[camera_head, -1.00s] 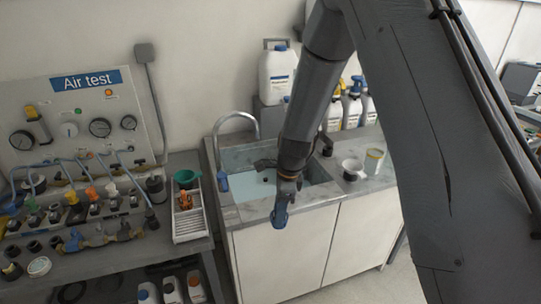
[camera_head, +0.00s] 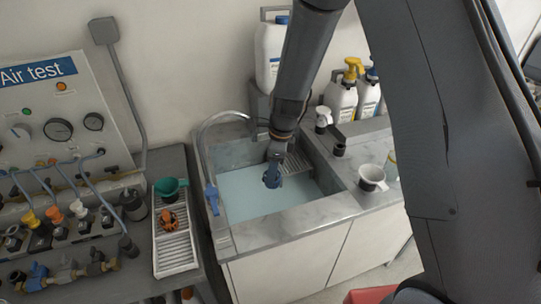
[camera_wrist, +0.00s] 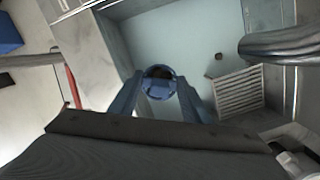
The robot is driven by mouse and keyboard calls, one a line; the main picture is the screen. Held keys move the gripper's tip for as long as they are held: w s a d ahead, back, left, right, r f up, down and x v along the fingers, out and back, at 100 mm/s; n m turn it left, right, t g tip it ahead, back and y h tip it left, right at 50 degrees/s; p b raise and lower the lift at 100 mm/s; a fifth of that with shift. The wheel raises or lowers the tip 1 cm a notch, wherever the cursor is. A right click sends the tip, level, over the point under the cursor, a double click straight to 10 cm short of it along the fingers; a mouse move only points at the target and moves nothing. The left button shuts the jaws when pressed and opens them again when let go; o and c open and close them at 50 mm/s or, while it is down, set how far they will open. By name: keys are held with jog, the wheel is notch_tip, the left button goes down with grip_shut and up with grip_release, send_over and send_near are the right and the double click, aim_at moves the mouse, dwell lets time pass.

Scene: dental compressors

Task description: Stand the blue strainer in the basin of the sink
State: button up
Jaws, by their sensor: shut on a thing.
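The blue strainer (camera_head: 272,178) is held in my gripper (camera_head: 273,166) over the basin in the head view. In the wrist view the strainer (camera_wrist: 159,82) shows as a round blue rim with a dark centre, between the two blue fingers of my gripper (camera_wrist: 158,88). The sink basin (camera_head: 240,190) has a pale blue floor and lies below the strainer. The strainer appears above the floor; the exact gap cannot be told.
A ribbed grey rack (camera_wrist: 238,92) lies in the basin beside a dark drain hole (camera_wrist: 219,57). The curved faucet (camera_head: 203,150) stands at the basin's left. A white cup (camera_head: 372,177) is on the right counter. A tray (camera_head: 176,246) with a green funnel (camera_head: 169,187) is at left.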

jog(key=shift+w+f, duration=0.2)
jog(key=shift+w, duration=0.2)
jog(key=shift+f+b, duration=4.75)
jog(key=shift+f, duration=5.55)
jog(key=shift+f+b, duration=1.15)
jog(key=shift+f, duration=0.2)
